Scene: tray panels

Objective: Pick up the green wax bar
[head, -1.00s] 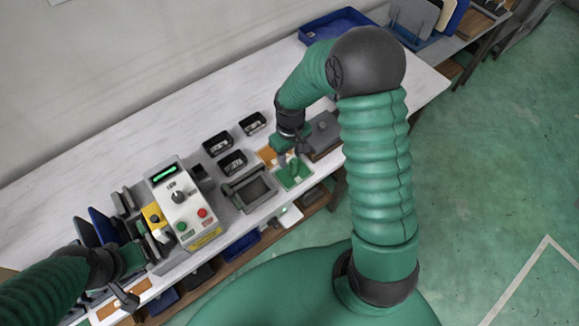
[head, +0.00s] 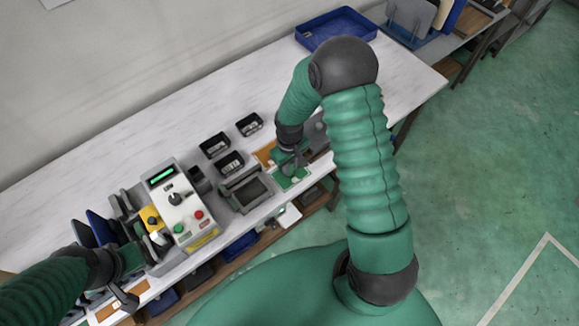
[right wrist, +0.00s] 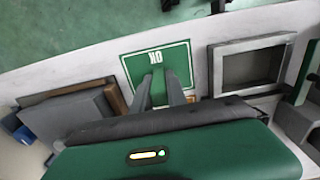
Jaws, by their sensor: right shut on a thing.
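The green wax bar (right wrist: 160,88) stands out in the right wrist view between the two grey fingers of my right gripper (right wrist: 163,92), which is shut on it. Below it is a green mat (right wrist: 128,66) with a white border and white "OK" lettering. In the head view my right gripper (head: 289,164) is low over the same green mat (head: 291,183) and hides most of the bar. I cannot tell whether the bar touches the mat. My left gripper (head: 125,298) is at the lower left, by the table's front edge; its jaw opening is unclear.
A grey framed tray (head: 246,190) lies left of the mat. A control box (head: 182,205) with buttons stands further left. Several small black bins (head: 214,146) are behind. A grey block (right wrist: 68,118) is close on the mat's other side.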

